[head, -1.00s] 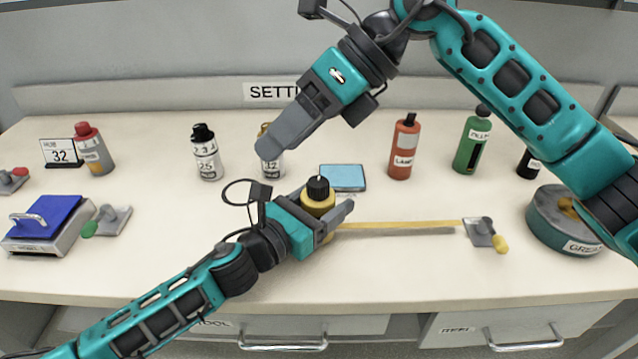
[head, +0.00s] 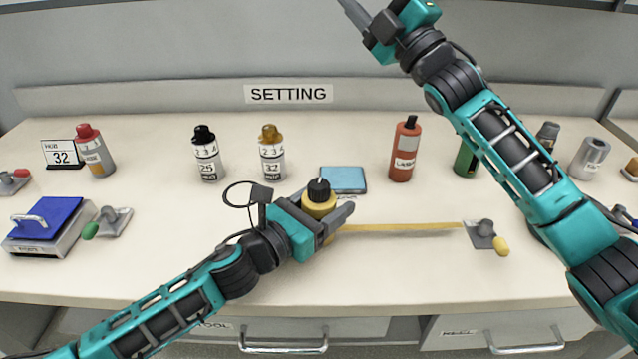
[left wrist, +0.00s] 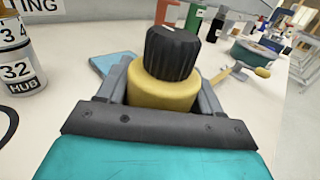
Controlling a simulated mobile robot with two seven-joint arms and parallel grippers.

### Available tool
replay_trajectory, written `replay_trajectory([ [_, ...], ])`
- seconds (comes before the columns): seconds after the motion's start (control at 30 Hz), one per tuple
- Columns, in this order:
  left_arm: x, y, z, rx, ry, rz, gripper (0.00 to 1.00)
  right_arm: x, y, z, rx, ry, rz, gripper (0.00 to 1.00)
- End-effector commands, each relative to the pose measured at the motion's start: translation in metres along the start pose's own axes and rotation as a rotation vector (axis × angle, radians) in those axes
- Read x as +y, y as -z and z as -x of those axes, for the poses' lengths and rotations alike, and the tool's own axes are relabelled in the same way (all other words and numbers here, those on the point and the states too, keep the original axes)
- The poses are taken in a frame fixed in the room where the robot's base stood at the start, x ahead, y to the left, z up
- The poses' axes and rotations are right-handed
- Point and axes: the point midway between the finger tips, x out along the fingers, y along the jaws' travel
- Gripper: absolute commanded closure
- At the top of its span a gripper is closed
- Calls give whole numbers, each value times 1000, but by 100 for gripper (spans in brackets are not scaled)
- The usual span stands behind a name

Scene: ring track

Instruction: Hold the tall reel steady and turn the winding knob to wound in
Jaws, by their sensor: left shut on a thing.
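The tall reel (head: 318,206) is a yellow cylinder standing upright, with a ribbed black winding knob (head: 318,187) on top. My left gripper (head: 338,222) is shut around its yellow body; the left wrist view shows the reel (left wrist: 163,92) between the fingers, with the knob (left wrist: 173,55) free above them. A yellow strip (head: 400,229) runs out from the reel to a grey plate (head: 480,235) with a yellow-ended lever. My right gripper (head: 352,12) is raised at the top edge, away from the knob, its fingers partly cut off.
A blue pad (head: 343,178) lies just behind the reel. Two numbered bottles, the black-capped one (head: 207,155) and the gold-capped one (head: 272,155), stand behind left. A red bottle (head: 404,150) stands behind right. A blue-topped block (head: 46,225) sits at far left.

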Motion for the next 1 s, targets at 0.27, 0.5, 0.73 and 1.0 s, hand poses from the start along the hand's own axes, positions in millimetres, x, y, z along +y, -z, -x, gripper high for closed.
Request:
replay_trajectory([
  [0.27,0,0,0,1,0,0,71,-88,-78,50,-336,308,-300,38],
  [0.5,0,0,0,1,0,0,71,-165,-83,111,-434,625,-604,38],
  [0.73,0,0,0,1,0,0,71,-205,-48,170,-359,889,-938,38],
  [1.0,0,0,0,1,0,0,71,-193,2,222,-104,1052,-1324,38],
])
